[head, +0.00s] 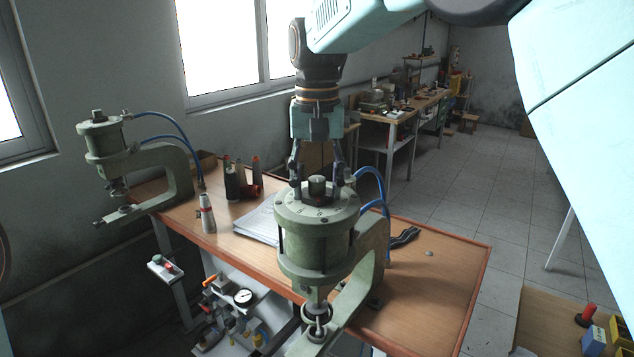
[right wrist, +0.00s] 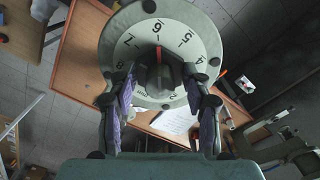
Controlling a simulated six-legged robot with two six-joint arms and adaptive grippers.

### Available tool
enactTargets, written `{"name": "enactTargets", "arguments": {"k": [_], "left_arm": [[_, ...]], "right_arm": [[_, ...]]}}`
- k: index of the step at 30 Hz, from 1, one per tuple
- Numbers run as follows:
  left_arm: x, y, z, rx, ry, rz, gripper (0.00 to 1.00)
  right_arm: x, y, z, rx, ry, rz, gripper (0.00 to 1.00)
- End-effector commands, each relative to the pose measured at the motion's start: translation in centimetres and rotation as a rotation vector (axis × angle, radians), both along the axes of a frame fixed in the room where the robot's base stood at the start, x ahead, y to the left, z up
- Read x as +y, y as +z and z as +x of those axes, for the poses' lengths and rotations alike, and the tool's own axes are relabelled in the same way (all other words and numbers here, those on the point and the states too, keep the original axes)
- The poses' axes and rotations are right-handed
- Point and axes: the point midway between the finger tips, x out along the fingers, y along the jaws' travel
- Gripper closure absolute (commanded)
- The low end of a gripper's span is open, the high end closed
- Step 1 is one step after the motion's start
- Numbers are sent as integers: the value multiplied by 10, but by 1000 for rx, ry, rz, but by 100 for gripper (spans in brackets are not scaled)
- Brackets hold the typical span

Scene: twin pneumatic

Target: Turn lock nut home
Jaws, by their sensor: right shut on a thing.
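The near green pneumatic press (head: 318,240) stands on the wooden bench, with a pale numbered dial (right wrist: 190,40) on top of its cylinder. The lock nut (head: 317,186) is the dark knob at the dial's centre; it also shows in the right wrist view (right wrist: 160,78). A red pointer (right wrist: 158,53) lies near the 6. My right gripper (head: 317,182) points down over the dial, one finger on each side of the nut, shut on it. The finger contact is partly hidden. My left gripper is not in view.
A second green press (head: 150,165) stands at the left. Blue hoses (head: 372,182) run beside the near press. The bench's right side (head: 430,285) is mostly clear.

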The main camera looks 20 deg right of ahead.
Motion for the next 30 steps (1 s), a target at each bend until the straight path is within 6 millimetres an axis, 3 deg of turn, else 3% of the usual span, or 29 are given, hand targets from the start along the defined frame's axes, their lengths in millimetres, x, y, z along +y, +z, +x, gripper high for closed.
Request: {"name": "enactTargets", "arguments": {"k": [9, 24, 25, 30], "left_arm": [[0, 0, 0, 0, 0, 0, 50], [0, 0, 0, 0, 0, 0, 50], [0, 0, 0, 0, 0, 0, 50], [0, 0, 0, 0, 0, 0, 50]], "right_arm": [[1, 0, -1, 2, -101, -1, 83], [1, 0, -1, 3, -119, 2, 83], [1, 0, -1, 3, -119, 2, 50], [1, 0, 0, 2, -118, 1, 35]]}}
